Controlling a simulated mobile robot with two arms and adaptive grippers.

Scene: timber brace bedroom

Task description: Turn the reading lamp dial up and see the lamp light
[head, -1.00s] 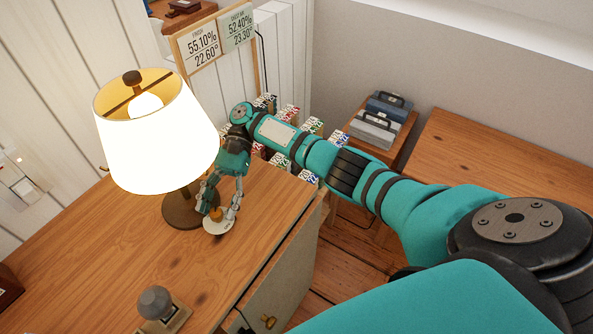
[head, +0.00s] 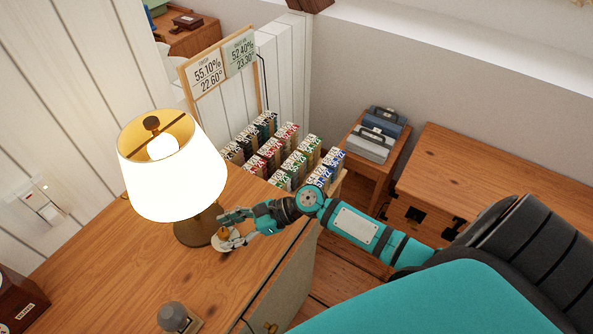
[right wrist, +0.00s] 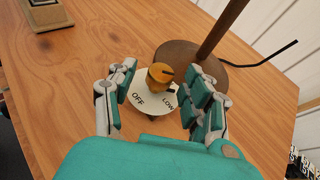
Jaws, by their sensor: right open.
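The reading lamp (head: 172,170) stands on the wooden desk; its bulb glows and its shade is bright. The dial is an orange knob (right wrist: 160,76) on a white round plate (right wrist: 146,100) marked OFF and LOW, beside the lamp's dark base (right wrist: 190,62). The dial plate shows small in the head view (head: 222,245), partly covered by my fingers. My right gripper (head: 228,230) is open at the dial. In the right wrist view its fingers (right wrist: 162,70) stand on either side of the knob, with a visible gap on the left. My left gripper is out of view.
A grey knob on a small base (head: 172,317) sits near the front. Boxes in rows (head: 290,160) stand behind, with a display board (head: 222,68) above. A side table (head: 368,165) holds cases.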

